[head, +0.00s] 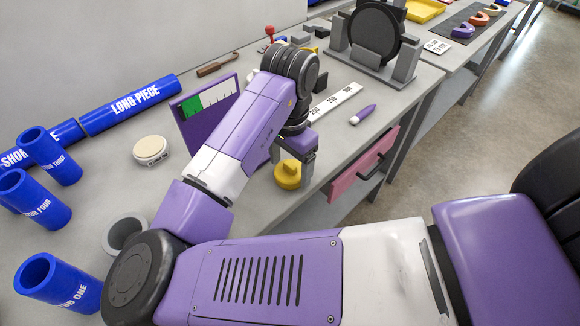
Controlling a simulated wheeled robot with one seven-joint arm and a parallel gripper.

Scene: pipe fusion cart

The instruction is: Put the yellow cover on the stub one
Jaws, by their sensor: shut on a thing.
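My gripper (294,163) is shut on the yellow cover (288,176), a small round cap with a raised top. It holds the cover by the table's front edge; I cannot tell how high it is above the surface. Stub one (62,287) is a blue open-topped tube with white lettering, upright at the lower left of the head view. Its open end is bare. My gripper is far to the right of stub one, with my own arm links between them.
Two more blue stubs, stub four (32,201) and stub three (50,157), stand behind stub one. A grey ring (124,232) sits near my arm.

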